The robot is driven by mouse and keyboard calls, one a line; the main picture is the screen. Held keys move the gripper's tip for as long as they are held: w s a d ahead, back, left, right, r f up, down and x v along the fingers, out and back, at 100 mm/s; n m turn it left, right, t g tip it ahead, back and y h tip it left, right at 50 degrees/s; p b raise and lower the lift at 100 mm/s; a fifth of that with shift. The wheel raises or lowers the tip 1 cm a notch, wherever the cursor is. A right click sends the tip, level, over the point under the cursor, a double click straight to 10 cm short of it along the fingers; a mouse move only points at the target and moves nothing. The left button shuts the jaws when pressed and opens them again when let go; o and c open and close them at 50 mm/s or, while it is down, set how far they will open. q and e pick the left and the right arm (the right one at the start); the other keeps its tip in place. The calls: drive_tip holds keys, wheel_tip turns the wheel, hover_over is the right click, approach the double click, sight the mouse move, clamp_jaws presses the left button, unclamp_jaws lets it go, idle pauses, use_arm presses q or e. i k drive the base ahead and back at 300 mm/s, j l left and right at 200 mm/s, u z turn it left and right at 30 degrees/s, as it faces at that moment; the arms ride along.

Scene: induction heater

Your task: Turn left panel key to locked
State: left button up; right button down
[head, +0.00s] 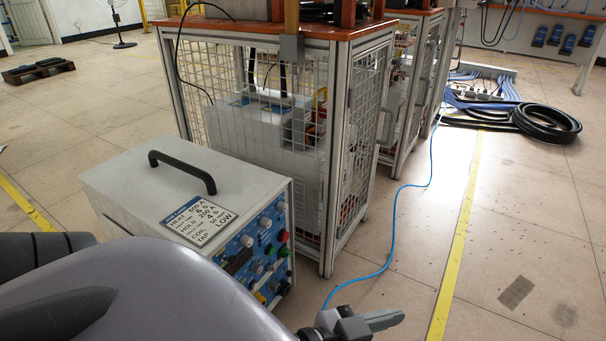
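A grey-white heater box (135,180) with a black carry handle stands at the left. Its blue control panel (262,243) faces right and is seen at a steep angle. The panel carries several knobs and a red button (283,235). I cannot make out the key or its position among these small parts. The large grey arm link hides the box's lower front.
A caged frame (333,150) with an orange top stands close behind the box. A blue cable (394,230) runs along the floor to its right. Coiled black hose (545,122) lies at the far right. The floor around the yellow line (456,240) is clear.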

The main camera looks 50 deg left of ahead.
sight(270, 268)
drive_tip(key=i, duration=2.4)
drive_tip(key=i+u, duration=0.25)
drive_tip(key=u, duration=0.15)
drive_tip(key=i+l+u, duration=0.15)
drive_tip(key=u, duration=0.2)
drive_tip(key=i+u, duration=0.15)
drive_tip(key=u, duration=2.45)
drive_tip(key=i+l+u, duration=0.15)
drive_tip(key=i+u, duration=0.2)
drive_tip(key=i, duration=0.15)
